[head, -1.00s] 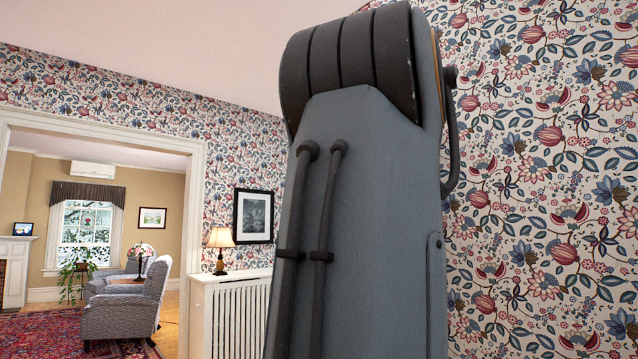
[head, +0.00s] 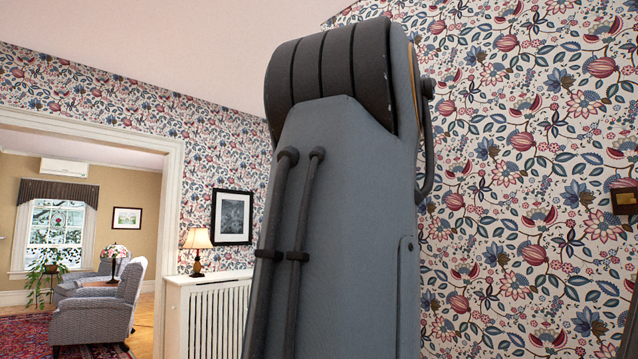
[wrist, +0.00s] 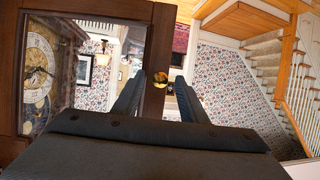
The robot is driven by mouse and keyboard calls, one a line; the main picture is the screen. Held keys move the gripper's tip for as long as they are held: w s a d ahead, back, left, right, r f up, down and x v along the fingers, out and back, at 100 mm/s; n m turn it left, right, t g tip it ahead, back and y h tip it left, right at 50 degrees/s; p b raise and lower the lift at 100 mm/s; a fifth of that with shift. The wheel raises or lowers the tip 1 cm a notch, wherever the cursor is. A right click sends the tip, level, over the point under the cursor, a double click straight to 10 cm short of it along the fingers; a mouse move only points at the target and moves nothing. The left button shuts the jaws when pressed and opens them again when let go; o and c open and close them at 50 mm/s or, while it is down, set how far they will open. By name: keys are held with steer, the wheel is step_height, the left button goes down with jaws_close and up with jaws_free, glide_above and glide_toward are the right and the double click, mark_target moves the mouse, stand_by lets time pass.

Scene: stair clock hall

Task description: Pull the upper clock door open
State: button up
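In the wrist view, the upper clock door (wrist: 157,45) is a dark brown wooden frame with glass that shows wallpaper and a picture. The clock dial (wrist: 38,72), with ornate hands and a brass surround, shows at the left. A round brass knob (wrist: 160,79) sits on the door's frame. My gripper (wrist: 161,76) is open, with one finger on each side of the knob and a visible gap to it. I cannot tell how far the tips reach past the knob, or whether the door is ajar.
In the head view, my arm hides the middle. A white radiator cover (head: 205,310) with a lamp (head: 197,243) stands left, beside a wide doorway. A brass-and-dark piece (head: 625,200) shows at the right edge.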

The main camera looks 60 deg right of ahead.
steer(key=d+v, duration=0.1)
steer(key=v, duration=0.6)
steer(key=shift+s+a+b, duration=0.35)
steer(key=shift+a, duration=0.15)
